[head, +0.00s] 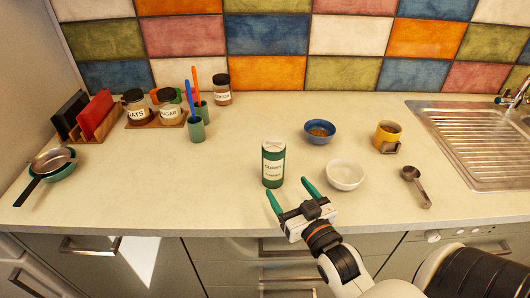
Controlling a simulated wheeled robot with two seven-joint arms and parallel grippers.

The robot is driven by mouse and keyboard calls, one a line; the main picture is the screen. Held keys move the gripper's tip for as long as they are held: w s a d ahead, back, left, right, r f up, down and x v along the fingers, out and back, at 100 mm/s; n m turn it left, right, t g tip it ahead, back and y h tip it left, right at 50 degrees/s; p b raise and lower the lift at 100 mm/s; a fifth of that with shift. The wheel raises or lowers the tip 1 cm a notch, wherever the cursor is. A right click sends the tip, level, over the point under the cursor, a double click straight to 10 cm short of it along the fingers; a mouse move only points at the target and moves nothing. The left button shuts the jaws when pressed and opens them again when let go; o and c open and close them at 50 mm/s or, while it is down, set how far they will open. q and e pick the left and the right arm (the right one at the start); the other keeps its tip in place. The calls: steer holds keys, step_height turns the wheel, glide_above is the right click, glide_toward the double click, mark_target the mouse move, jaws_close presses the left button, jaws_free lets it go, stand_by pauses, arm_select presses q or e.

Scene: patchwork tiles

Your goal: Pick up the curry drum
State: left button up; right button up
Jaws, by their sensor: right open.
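The curry drum (273,165) is a green cylinder with a white label and a pale lid. It stands upright on the counter, near the middle of the head view. My right gripper (291,189) is open and empty, with two green fingers pointing toward the back of the counter. It is at the counter's front edge, just in front of the drum and a little to its right. The fingers look apart from the drum, though the exact gap is hard to judge. My left gripper is not in view.
A white bowl (345,175) stands close to the right of the drum. A blue bowl (320,131), a yellow mug (387,136) and a measuring scoop (415,186) are farther right, before the sink (475,140). Green cups (196,129) and jars (169,107) stand back left.

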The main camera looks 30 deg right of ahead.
mark_target(278, 173)
steer(key=w, duration=0.1)
steer(key=w+p, duration=0.1)
steer(key=w, duration=0.3)
steer(key=shift+w+d+r, duration=0.25)
steer(key=shift+d, duration=0.15)
steer(key=shift+w, duration=0.3)
steer(key=w, duration=0.1)
steer(key=w+p, duration=0.1)
steer(key=w+r+p, duration=0.1)
steer(key=w, duration=0.1)
steer(key=shift+d+r, duration=0.1)
steer(key=shift+d, duration=0.3)
steer(key=shift+w+d, duration=0.1)
steer(key=shift+w, duration=0.45)
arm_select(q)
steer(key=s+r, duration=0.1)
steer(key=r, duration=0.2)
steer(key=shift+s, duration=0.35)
arm_select(e)
steer(key=shift+s, duration=0.1)
steer(key=c, duration=0.3)
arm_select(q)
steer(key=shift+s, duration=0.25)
arm_select(e)
steer(key=c, duration=0.8)
step_height(278, 173, up, 10)
steer(key=shift+f, duration=0.1)
steer(key=shift+c, duration=0.2)
